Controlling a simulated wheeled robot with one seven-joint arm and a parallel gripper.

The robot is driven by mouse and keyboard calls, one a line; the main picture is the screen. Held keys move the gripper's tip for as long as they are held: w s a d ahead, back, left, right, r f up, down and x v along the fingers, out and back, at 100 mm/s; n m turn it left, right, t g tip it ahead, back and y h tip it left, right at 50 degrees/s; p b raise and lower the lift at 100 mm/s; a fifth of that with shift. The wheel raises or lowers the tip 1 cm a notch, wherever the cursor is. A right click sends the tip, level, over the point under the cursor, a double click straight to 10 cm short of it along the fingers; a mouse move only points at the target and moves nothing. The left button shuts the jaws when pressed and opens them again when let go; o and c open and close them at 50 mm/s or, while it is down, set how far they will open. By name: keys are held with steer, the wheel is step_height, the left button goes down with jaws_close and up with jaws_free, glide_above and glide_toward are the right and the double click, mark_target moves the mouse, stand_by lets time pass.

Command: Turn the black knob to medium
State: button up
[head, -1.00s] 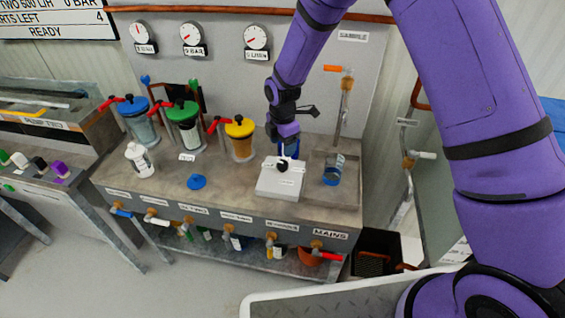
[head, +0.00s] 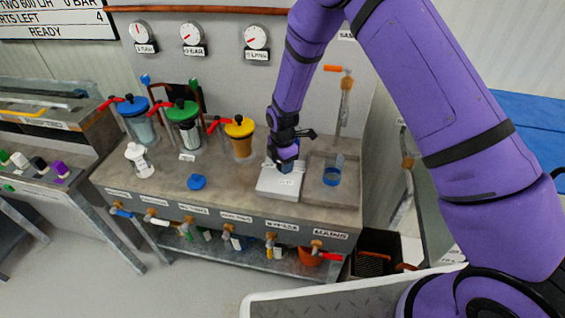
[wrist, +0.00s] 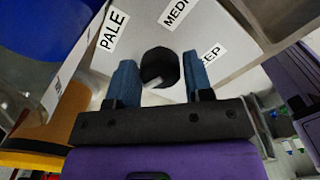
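The black knob (wrist: 160,68) sits on a pale dial box (head: 279,184) on the bench, left of the sink. In the wrist view, labels PALE (wrist: 114,26), MEDI… (wrist: 176,12) and …EEP (wrist: 212,52) surround it, the last two partly cut off or covered. A light mark shows on the knob's lower left; I cannot tell which label it points to. My gripper (wrist: 160,75) is open, its two blue fingers on either side of the knob, without a clear grip. In the head view my gripper (head: 285,166) hides the knob.
Jars with blue (head: 132,106), green (head: 183,111) and yellow (head: 239,127) lids stand left of the box. A blue disc (head: 196,181) and a white bottle (head: 139,159) are on the bench. A blue-based beaker (head: 332,175) stands in the sink at right.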

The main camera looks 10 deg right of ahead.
steer(key=c, duration=0.5)
